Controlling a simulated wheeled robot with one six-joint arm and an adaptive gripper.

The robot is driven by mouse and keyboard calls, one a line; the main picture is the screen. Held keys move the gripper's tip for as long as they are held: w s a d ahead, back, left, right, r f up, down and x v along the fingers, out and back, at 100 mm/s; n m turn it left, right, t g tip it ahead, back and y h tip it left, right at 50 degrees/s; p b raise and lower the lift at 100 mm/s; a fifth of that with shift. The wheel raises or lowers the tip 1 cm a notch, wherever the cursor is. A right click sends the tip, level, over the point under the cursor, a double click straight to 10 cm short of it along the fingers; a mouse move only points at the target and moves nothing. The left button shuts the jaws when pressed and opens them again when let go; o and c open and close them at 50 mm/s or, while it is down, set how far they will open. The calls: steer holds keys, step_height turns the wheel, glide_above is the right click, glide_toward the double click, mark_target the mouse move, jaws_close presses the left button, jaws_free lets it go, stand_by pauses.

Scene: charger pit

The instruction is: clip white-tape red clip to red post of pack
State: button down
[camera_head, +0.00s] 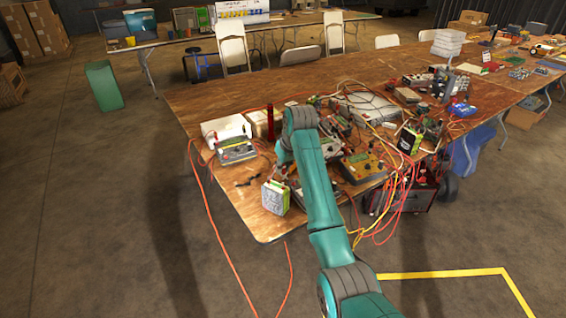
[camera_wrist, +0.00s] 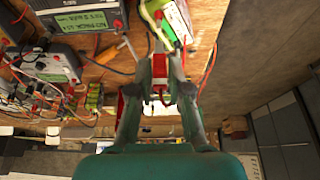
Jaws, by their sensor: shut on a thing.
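In the wrist view my gripper (camera_wrist: 160,76) is shut on a red clip (camera_wrist: 160,70), with a pale part showing just beyond the fingertips. A green-edged white pack (camera_wrist: 178,20) lies just past the fingertips at the top of the picture. A small red piece (camera_wrist: 158,14) shows at its left side; I cannot tell if it is the red post. A gap seems to remain between clip and pack, but depth is unclear. In the head view a green-edged pack (camera_head: 275,197) stands near the table's front corner, another (camera_head: 409,140) further right. My arm hides the gripper there.
The wooden table (camera_head: 225,98) is crowded with meters, such as an orange one (camera_head: 363,166) and a green-faced one (camera_head: 236,152). Red and yellow leads (camera_head: 395,190) tangle over the right edge. Bare wood lies left of the front pack.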

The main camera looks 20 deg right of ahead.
mark_target(284, 173)
steer(key=shift+f, duration=1.75)
steer(key=shift+f, duration=0.25)
stand_by(0.5)
steer(key=c, duration=1)
jaws_free()
steer(key=shift+o, duration=0.9)
steer(key=shift+r, duration=3.8)
